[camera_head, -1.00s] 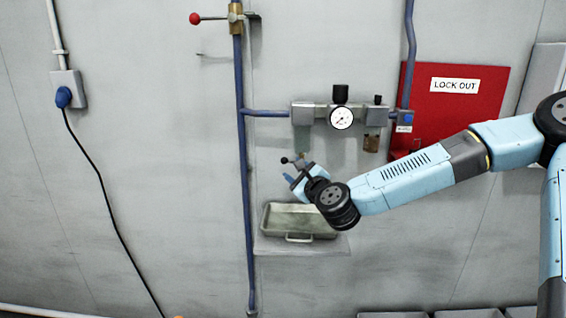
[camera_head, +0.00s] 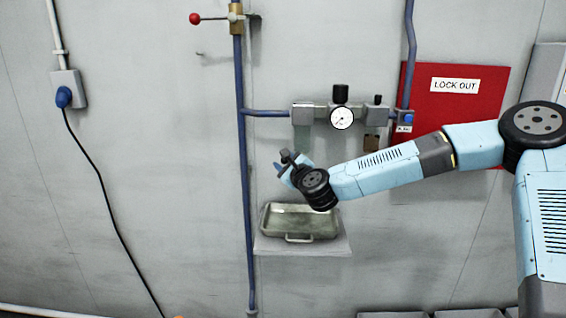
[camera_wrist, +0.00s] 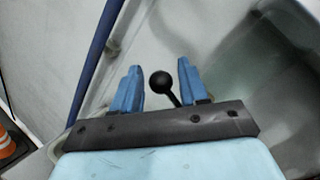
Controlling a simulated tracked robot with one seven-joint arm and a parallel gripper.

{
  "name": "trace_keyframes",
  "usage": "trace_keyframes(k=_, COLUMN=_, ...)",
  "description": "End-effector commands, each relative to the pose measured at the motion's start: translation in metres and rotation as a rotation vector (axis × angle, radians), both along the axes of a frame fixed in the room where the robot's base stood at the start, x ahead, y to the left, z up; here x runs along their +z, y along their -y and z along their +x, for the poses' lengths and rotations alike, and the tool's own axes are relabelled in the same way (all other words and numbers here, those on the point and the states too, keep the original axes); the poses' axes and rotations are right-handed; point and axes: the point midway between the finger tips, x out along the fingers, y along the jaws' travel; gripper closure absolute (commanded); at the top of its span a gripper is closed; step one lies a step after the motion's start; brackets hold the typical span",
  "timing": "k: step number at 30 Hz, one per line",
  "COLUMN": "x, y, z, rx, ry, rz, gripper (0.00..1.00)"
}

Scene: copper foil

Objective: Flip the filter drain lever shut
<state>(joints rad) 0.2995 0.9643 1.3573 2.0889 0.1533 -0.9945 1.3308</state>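The filter drain lever shows in the wrist view as a black ball knob (camera_wrist: 161,81) on a short dark stem. The knob sits between the two blue fingers of my gripper (camera_wrist: 158,85), with a visible gap on each side. My gripper is open. In the head view, my gripper (camera_head: 283,169) is below the filter and regulator assembly (camera_head: 341,111) and above the metal tray (camera_head: 298,220). There the lever is small and partly merged with my gripper, so its angle is hard to tell.
The tray rests on a small shelf (camera_head: 270,247) under my gripper. A vertical blue pipe (camera_head: 245,190) runs close on the left. A red-knobbed lever (camera_head: 195,19) is higher up. A red lock-out board (camera_head: 485,112) is at the right, behind my arm.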

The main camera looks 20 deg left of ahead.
Motion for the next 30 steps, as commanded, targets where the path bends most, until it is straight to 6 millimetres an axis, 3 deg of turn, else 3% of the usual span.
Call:
trace_keyframes(k=13, x=0.0, y=0.0, z=0.0, rx=0.0, ry=0.0, rz=0.0, gripper=1.0)
trace_keyframes(k=30, x=-0.013, y=-0.001, z=-0.001, rx=0.0, ry=0.047, rz=-0.205, gripper=1.0)
